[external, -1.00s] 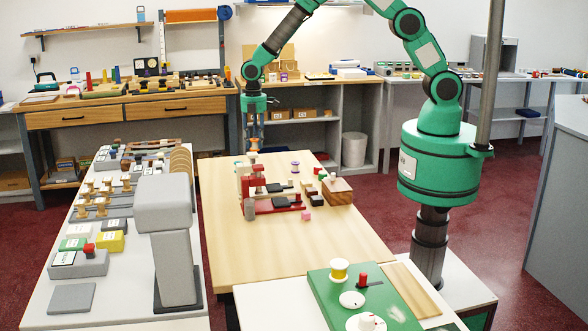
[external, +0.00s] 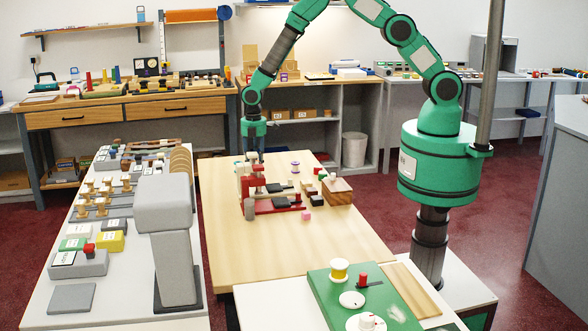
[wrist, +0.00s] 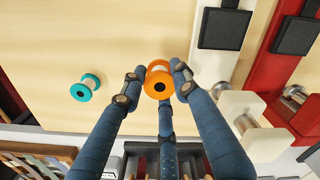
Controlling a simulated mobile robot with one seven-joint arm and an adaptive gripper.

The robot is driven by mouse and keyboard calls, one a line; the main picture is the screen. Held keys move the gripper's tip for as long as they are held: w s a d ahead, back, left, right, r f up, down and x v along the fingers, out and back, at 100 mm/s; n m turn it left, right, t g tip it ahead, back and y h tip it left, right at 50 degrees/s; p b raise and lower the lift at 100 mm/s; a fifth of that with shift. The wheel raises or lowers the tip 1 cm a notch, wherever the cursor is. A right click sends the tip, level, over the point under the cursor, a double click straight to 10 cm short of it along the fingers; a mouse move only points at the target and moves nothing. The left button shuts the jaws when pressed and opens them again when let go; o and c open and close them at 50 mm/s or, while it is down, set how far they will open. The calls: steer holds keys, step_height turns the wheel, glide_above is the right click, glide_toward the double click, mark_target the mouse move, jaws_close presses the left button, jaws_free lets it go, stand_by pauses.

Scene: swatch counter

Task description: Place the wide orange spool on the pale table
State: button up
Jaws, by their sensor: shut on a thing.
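The wide orange spool (wrist: 158,80) sits between the fingertips of my gripper (wrist: 157,86) in the wrist view. My gripper is shut on it. In the external view my gripper (external: 254,154) points down at the far end of the pale table (external: 290,250), behind the red and white apparatus; the spool cannot be made out there. The pale table top also shows in the wrist view (wrist: 50,40). Whether the spool touches the table or hangs just above it, I cannot tell.
A teal spool (wrist: 85,88) lies left of my gripper on the tabletop. The red apparatus (external: 280,204) with black pads stands close by. A purple spool (external: 295,167) and a wooden box (external: 337,193) are on its right. The table's near half is clear.

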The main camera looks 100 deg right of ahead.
glide_above(218, 183)
steer(key=shift+d+f, duration=0.1)
steer(key=shift+f, duration=0.65)
steer(key=shift+f, duration=0.1)
steer(key=shift+f, duration=1.65)
steer(key=shift+f, duration=0.1)
steer(key=o, duration=0.5)
steer(key=shift+f+b, duration=0.1)
steer(key=shift+b, duration=0.2)
steer(key=o, duration=0.5)
steer(key=shift+c, duration=0.2)
steer(key=shift+r, duration=0.2)
